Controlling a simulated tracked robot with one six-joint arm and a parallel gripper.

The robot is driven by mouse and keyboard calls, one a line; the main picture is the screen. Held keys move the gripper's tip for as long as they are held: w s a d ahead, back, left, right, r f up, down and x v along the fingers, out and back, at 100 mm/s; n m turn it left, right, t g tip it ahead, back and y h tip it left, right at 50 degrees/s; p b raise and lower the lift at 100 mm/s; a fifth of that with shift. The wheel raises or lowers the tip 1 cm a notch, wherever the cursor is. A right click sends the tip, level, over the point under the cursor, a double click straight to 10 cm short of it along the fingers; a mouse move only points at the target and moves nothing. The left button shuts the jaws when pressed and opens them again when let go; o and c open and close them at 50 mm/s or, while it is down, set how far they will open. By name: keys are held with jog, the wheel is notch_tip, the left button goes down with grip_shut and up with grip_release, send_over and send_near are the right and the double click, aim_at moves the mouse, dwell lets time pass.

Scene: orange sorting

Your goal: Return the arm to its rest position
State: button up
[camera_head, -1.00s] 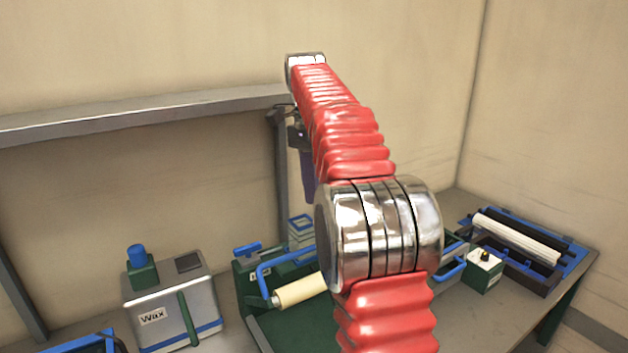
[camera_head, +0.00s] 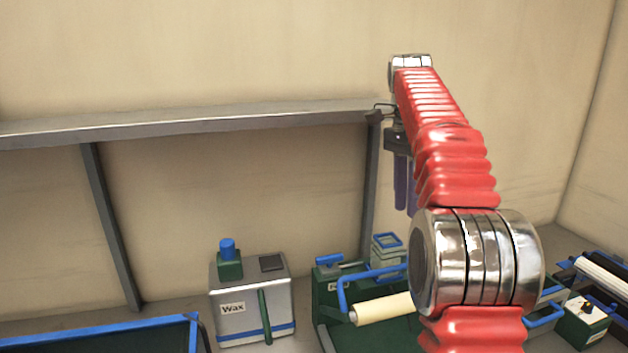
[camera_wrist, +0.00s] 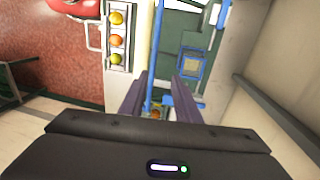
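My red arm (camera_head: 455,170) rises from the bottom right in the head view and bends over at a silver joint (camera_head: 410,75). My gripper (camera_head: 406,195) hangs below the arm, with its dark purple fingers pointing down in front of the wall. In the wrist view, the two fingers of my gripper (camera_wrist: 162,85) stand apart with a gap between them. Nothing is held between them; a blue frame and a small orange thing (camera_wrist: 156,112) show beyond the gap, apparently below.
A grey Wax box (camera_head: 252,300), a green machine with a cream roller (camera_head: 383,309) and a roller unit (camera_head: 605,275) stand along the bench. A blue-rimmed dark tray (camera_head: 110,325) is at lower left. A white rack (camera_wrist: 120,75) holds round fruit.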

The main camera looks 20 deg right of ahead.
jog(key=shift+a, duration=0.1)
jog(key=s+a+f+n+t, duration=0.3)
jog(key=s+a+n+t, duration=0.1)
jog(key=s+a+n, duration=0.65)
jog(key=s+a+f+n+t, duration=0.3)
jog(key=s+a+f+n, duration=0.4)
jog(key=s+f, duration=0.6)
jog(key=shift+s+a+f, duration=0.3)
jog(key=shift+a+f, duration=0.55)
jog(key=shift+a, duration=0.15)
dwell(1.8)
